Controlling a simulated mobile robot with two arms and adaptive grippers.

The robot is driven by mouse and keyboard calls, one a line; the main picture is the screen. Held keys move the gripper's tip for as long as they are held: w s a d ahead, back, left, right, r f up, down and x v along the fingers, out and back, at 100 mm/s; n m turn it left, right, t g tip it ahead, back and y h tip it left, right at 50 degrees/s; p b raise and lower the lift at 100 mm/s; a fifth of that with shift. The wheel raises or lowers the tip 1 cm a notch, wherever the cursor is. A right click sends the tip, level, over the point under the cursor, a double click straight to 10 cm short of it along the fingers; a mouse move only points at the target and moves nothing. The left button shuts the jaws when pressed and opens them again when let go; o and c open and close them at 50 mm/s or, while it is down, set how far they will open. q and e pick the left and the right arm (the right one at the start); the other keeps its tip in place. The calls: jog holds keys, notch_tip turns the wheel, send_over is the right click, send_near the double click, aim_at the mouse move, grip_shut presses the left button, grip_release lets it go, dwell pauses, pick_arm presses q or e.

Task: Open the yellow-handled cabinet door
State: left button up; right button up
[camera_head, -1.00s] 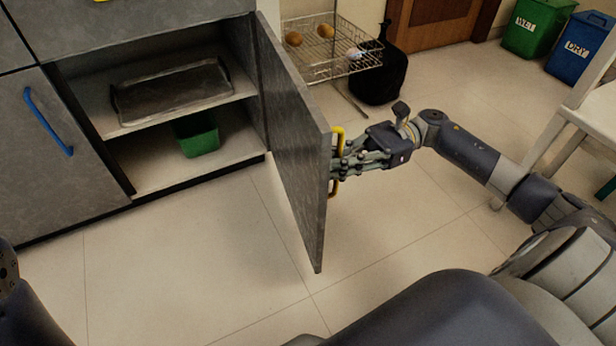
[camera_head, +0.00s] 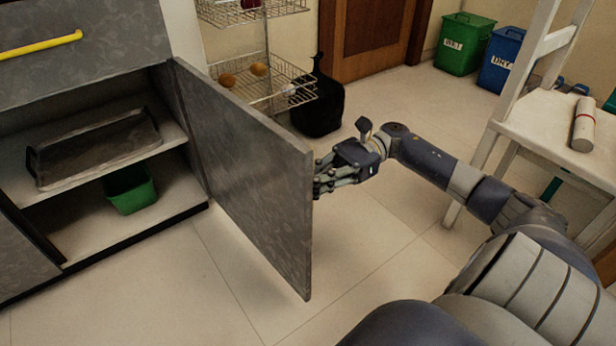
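The grey cabinet door (camera_head: 250,185) stands swung out wide from the cabinet, with its inner face toward me. Its yellow handle does not show; the outer face is turned away. My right gripper (camera_head: 322,180) is at the door's free edge on the outer side. Its fingertips are partly hidden behind the door edge, so I cannot see what they hold. The open compartment shows a dark tray (camera_head: 95,150) on the upper shelf and a green bin (camera_head: 130,188) below. My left gripper is not in view.
A drawer with a yellow handle (camera_head: 40,45) is above the compartment. A wire rack (camera_head: 262,85) and a black bag (camera_head: 320,105) stand behind the door. A white chair (camera_head: 545,120) with a red-and-white cylinder (camera_head: 583,125) is at right. Green (camera_head: 463,43) and blue (camera_head: 500,58) bins stand behind. Floor in front is clear.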

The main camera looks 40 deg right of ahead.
jog(key=shift+o, duration=0.9)
jog(key=shift+s, duration=0.1)
jog(key=shift+d, duration=0.1)
jog(key=d, duration=1.1)
jog(key=shift+s+d, duration=0.4)
jog(key=shift+s+a+f, duration=0.1)
